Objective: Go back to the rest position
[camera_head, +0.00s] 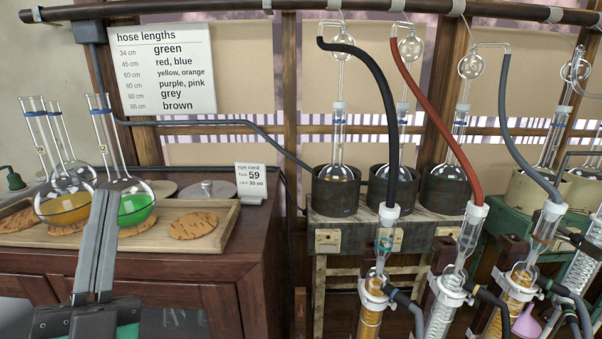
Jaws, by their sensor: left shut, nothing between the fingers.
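My left gripper (104,203) comes in from the lower left. Its two grey fingers are together and point up, with nothing between them. In the picture its tips overlap the flask with green liquid (135,207); I cannot tell whether they touch it. A flask with amber liquid (63,206) stands just left of the fingers. Both flasks stand on the wooden tray (222,226). My right gripper is not in view.
The reflux rig fills the right side, with flasks in dark heaters (336,190) and black (366,62), red (425,105) and grey (520,150) hoses. A run card (250,182) stands behind the tray. A hose-length chart (162,68) hangs on the wall.

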